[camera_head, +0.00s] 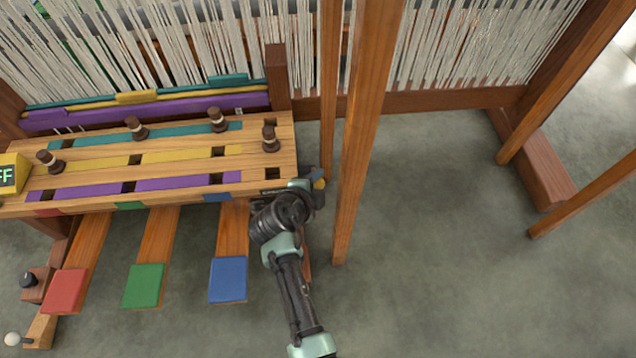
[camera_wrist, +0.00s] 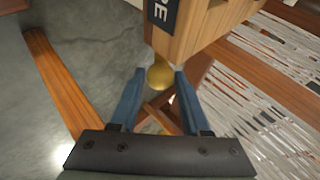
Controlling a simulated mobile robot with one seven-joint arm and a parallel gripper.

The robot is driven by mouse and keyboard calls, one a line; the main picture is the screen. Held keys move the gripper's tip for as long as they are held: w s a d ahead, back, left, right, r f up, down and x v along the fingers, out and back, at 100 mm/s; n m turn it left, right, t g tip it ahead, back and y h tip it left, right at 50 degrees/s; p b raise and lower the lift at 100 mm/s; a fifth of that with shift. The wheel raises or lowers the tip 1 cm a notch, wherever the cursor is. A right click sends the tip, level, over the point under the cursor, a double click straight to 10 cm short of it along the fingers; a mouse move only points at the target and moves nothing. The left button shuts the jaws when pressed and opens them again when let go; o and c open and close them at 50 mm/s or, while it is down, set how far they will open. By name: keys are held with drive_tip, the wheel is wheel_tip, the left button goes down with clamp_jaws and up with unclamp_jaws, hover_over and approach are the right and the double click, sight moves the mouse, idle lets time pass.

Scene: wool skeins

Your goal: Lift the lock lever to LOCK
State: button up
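A round yellow knob (camera_head: 319,183) shows at the right end of the wooden loom bench, close to my gripper (camera_head: 312,190). I take it for the end of the lock lever; the lever's arm is not clearly visible. In the wrist view the yellow knob (camera_wrist: 160,76) lies between the tips of my open gripper (camera_wrist: 160,73), below a wooden block (camera_wrist: 205,30). The blue fingers stand on both sides of it, with small gaps seeming to remain. A dark label (camera_wrist: 163,12) on the block shows only part of its lettering.
The wooden bench (camera_head: 190,184) carries several dark pegs. Red (camera_head: 64,291), green (camera_head: 144,286) and blue (camera_head: 228,279) pedals lie left of my arm. A wooden post (camera_head: 362,130) stands close right of my gripper. The floor (camera_head: 440,220) beyond it is clear.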

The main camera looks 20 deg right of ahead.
clamp_jaws()
idle(1.1)
